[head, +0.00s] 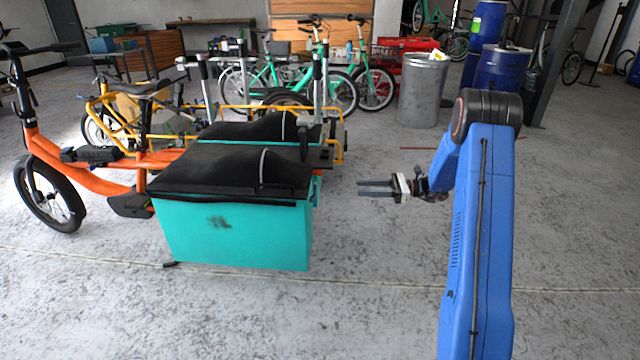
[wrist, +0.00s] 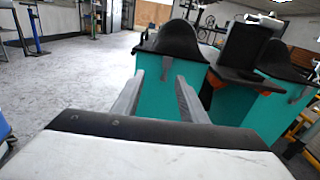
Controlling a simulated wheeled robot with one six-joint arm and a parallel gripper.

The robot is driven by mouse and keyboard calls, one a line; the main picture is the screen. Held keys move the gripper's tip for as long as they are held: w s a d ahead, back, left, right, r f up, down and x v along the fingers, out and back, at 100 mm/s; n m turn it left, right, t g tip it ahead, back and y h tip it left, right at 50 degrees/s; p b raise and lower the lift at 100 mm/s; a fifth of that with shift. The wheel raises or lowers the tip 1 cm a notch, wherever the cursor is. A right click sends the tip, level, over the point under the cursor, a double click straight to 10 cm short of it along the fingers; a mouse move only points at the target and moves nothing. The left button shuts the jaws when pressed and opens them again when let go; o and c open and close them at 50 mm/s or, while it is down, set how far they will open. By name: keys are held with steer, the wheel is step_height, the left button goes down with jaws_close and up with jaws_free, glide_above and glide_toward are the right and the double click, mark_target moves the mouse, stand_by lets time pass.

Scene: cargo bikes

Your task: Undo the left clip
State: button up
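A near teal box (head: 235,232) with a black soft cover (head: 225,175) hangs on the orange cargo bike. A light strap (head: 263,166) runs over the cover. In the wrist view two covered teal boxes stand side by side, the left one (wrist: 152,95) ahead and the right one (wrist: 262,115) beside it. A grey strap end, seemingly the left clip (wrist: 166,68), hangs below the left cover's edge; a similar one, the right clip (wrist: 299,94), is on the right box. My gripper (head: 360,188) is open and empty, apart from the near box's right end. Its fingers (wrist: 160,77) point towards the left box.
A black rear rack (wrist: 240,80) with orange lights sits between the boxes. The orange bike frame (head: 95,175) extends left. A grey bin (head: 423,95) and blue barrels (head: 500,70) stand behind. The floor around my gripper is clear.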

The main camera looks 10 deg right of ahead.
steer(key=w+x, duration=0.2)
steer(key=x, duration=1.4)
steer(key=shift+w+f+m+t, duration=0.25)
steer(key=shift+f+m+t, duration=0.05)
steer(key=shift+t, duration=0.1)
steer(key=shift+c, duration=0.3)
jaws_close()
